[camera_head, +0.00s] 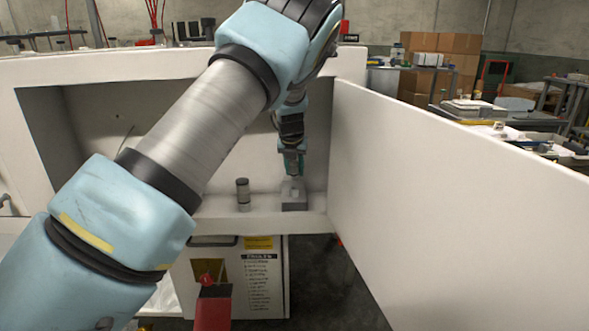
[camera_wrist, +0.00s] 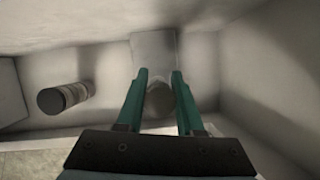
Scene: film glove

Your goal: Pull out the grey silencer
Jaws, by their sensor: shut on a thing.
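My gripper (camera_head: 292,168) reaches down into the open cabinet, and its teal fingers also show in the wrist view (camera_wrist: 158,78). The fingers are shut on a grey round piece (camera_wrist: 159,101), which I take to be the grey silencer. The block also shows in the wrist view (camera_wrist: 153,48). The fingers hide part of the silencer, and I cannot tell how deep it sits in the block.
A dark cylinder with a pale band (camera_head: 243,194) stands free to the left of the block; it also shows in the wrist view (camera_wrist: 62,97). The cabinet's front lip (camera_head: 262,224) runs below.

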